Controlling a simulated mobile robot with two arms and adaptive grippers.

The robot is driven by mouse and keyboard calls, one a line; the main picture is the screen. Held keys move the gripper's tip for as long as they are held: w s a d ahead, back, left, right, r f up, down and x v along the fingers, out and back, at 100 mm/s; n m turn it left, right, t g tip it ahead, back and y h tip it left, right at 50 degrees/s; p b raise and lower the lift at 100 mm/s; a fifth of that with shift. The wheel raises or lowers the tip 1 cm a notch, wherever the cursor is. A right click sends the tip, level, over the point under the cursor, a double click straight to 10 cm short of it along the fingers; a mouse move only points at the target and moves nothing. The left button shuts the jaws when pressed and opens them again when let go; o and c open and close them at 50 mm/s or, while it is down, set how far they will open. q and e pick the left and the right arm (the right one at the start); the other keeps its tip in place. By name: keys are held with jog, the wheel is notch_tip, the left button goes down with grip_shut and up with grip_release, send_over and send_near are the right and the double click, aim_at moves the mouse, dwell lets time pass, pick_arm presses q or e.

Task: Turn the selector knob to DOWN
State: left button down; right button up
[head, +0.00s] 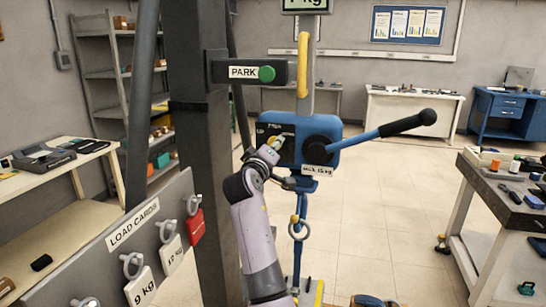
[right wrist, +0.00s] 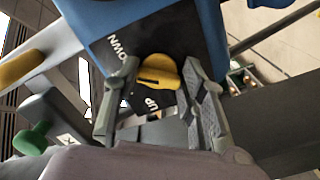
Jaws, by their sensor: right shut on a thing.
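The selector knob (right wrist: 165,70) is yellow with a dark slot. It sits on the black face of the blue hoist box (head: 318,133). In the right wrist view, the white DOWN lettering (right wrist: 122,47) is above and left of the knob, and UP (right wrist: 152,103) is just below it. The dark slot runs roughly sideways; I cannot tell which label it marks. My right gripper (right wrist: 150,78) is shut on the knob, one finger on each side. In the head view my right gripper (head: 269,152) hides most of the knob. My left gripper is not in view.
A blue lever with a black grip (head: 408,122) sticks out right of the hoist box. A grey post carries a PARK arm with a green button (head: 266,73). The load cards board (head: 150,235) is at front left. A tool table (head: 510,190) stands at right.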

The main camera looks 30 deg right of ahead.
jog(key=shift+f+m, duration=0.2)
jog(key=shift+m, duration=0.3)
jog(key=o, duration=1.2)
jog(key=shift+r, duration=0.1)
jog(key=shift+c, duration=0.2)
jog(key=v, duration=1.2)
jog(key=shift+w, duration=0.1)
